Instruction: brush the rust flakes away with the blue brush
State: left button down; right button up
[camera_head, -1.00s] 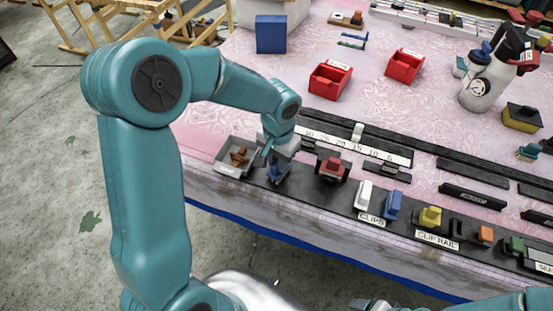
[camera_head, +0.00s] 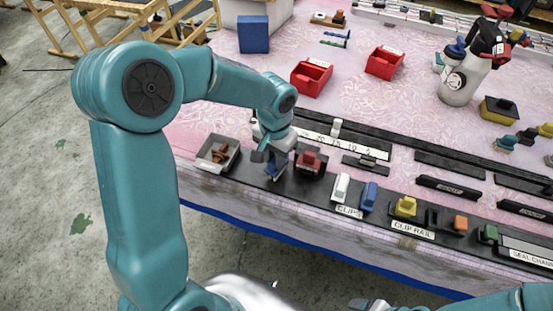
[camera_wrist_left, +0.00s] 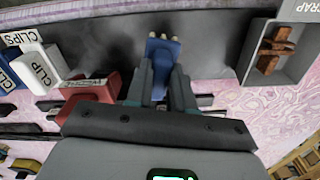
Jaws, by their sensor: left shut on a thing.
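My left gripper (camera_head: 274,158) is shut on the blue brush (camera_head: 276,168), low over the dark strip along the bench's front edge. In the left wrist view the blue brush (camera_wrist_left: 162,50) sits between the two fingers (camera_wrist_left: 160,82), with pale tips at its far end. I cannot tell whether it touches the strip. Rust flakes cannot be made out; hazy dark smudges show on the strip in the wrist view. A small part of my right gripper (camera_head: 372,304) shows at the bottom edge of the head view, its jaws unclear.
A grey scrap tray (camera_head: 235,160) with brown pieces stands left of the gripper. A red block (camera_head: 310,161) is close on its right, then white (camera_head: 341,187) and blue (camera_head: 369,195) clips. Red bins (camera_head: 310,78) stand farther back.

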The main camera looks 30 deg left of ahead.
pick_arm(q)
jog(key=shift+s+r, duration=0.15)
jog(key=shift+r, duration=0.25)
jog(key=shift+d+r+p, duration=0.15)
jog(key=shift+r+p, duration=0.55)
jog(key=shift+a+r+p, duration=0.2)
jog(key=shift+r+p, duration=0.35)
jog(key=shift+r, duration=0.15)
jog(key=shift+r+p, duration=0.3)
jog(key=shift+r, duration=0.15)
jog(key=shift+d+r+p, duration=0.15)
jog(key=shift+r+p, duration=0.4)
jog(key=shift+r, duration=0.2)
jog(key=shift+f, duration=0.1)
notch_tip(320, 180, down, 6)
jog(key=b, duration=0.5)
